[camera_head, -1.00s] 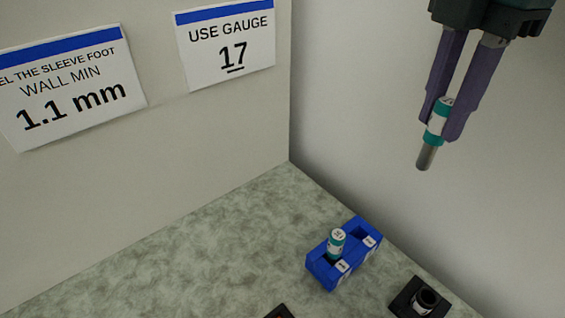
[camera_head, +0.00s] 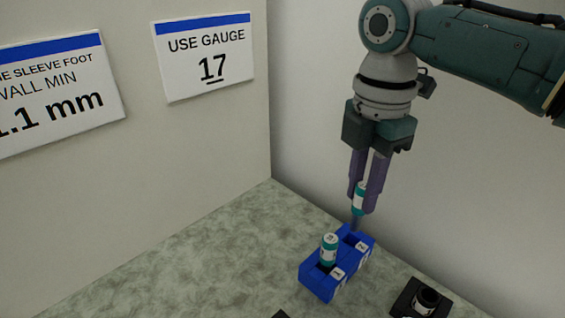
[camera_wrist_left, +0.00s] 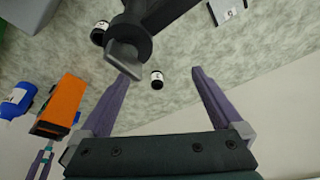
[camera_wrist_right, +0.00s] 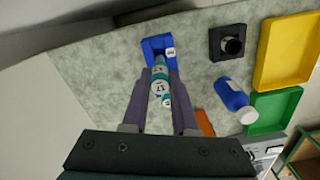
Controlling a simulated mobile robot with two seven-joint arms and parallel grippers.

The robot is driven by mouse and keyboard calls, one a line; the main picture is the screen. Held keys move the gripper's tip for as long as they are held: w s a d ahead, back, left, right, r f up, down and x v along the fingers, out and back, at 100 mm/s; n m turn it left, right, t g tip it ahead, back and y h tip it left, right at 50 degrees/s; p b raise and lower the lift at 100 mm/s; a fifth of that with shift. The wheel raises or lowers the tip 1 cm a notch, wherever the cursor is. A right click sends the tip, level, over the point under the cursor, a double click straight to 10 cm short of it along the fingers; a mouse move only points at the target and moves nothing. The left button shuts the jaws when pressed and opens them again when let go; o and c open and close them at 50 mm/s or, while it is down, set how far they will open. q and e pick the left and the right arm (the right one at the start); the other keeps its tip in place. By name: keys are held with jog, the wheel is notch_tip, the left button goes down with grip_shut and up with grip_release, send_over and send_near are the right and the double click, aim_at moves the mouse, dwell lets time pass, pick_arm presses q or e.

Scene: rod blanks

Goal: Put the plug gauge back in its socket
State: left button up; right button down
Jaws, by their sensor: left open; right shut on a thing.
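The plug gauge (camera_head: 359,199) is a teal and white cylinder with a thin grey pin pointing down. My right gripper (camera_head: 363,203) is shut on it and holds it upright. The pin's lower end is at the rear, empty-looking socket of the blue block (camera_head: 318,284); whether it has entered cannot be told. In the right wrist view the held gauge (camera_wrist_right: 159,86) reads 17. A second teal and white gauge (camera_head: 329,249) stands in the block's front socket. My left gripper (camera_wrist_left: 163,74) is open and empty in the left wrist view; it does not show in the head view.
A black holder (camera_head: 423,298) with a round dark part stands right of the block. The right wrist view shows a blue bottle (camera_wrist_right: 233,96), a yellow tray (camera_wrist_right: 289,50) and a green tray (camera_wrist_right: 275,112). A small labelled dark cylinder (camera_wrist_left: 157,79) lies beyond my left fingers. Walls rise behind.

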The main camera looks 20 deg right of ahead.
aim_at(357, 210)
jog(key=shift+f+b, duration=0.55)
jog(key=shift+f, duration=2)
jog(key=shift+f, duration=0.15)
jog(key=c, duration=0.7)
grip_release()
jog(key=shift+r, duration=0.4)
notch_tip(357, 210, up, 12)
jog(key=shift+f+p, duration=0.2)
jog(key=shift+p, duration=1.05)
